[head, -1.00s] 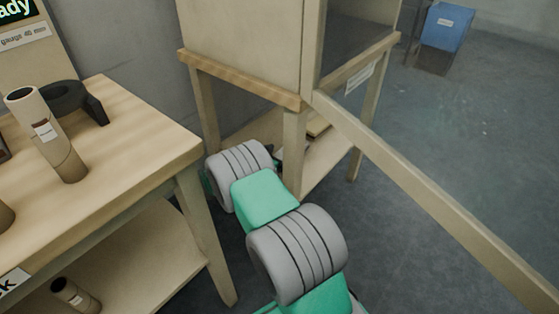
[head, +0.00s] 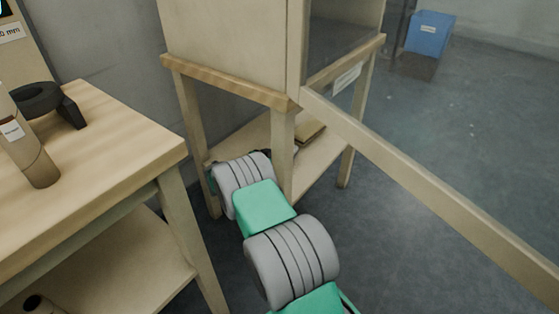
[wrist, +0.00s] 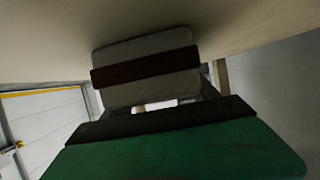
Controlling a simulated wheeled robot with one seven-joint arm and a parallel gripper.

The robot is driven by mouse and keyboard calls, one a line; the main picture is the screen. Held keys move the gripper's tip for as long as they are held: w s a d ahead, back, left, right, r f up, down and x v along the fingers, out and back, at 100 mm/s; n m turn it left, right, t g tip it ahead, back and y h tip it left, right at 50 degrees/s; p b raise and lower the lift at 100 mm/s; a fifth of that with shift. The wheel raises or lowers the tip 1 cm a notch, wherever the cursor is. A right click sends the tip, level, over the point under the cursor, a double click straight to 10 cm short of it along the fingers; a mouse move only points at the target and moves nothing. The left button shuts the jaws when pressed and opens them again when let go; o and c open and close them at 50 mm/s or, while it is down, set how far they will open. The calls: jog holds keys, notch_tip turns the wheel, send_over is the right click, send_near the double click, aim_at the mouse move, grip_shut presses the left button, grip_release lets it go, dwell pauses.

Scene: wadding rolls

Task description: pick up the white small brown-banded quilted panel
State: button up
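In the wrist view a pale grey-white panel with rounded corners and a dark brown band across it (wrist: 147,48) fits the named panel. It lies straight in front of my gripper, against or close to a broad beige surface (wrist: 255,22). The green body and dark bar of my gripper (wrist: 160,120) fill the lower part of that view. The fingertips are not clearly seen, so I cannot tell whether they hold the panel. In the head view my grey and green arm reaches to the cabinet stand, and its far end is hidden behind a front leg. The panel does not show there.
The wooden cabinet stand (head: 284,165) has a low shelf (head: 318,160) bearing a tan slab (head: 310,131). A long wooden rail (head: 430,180) crosses the right. A workbench (head: 110,150) with a cardboard tube (head: 35,160) stands left. A blue bin (head: 430,34) is far back; the floor right is open.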

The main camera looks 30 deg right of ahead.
jog(key=c, duration=0.9)
jog(key=shift+o, duration=0.2)
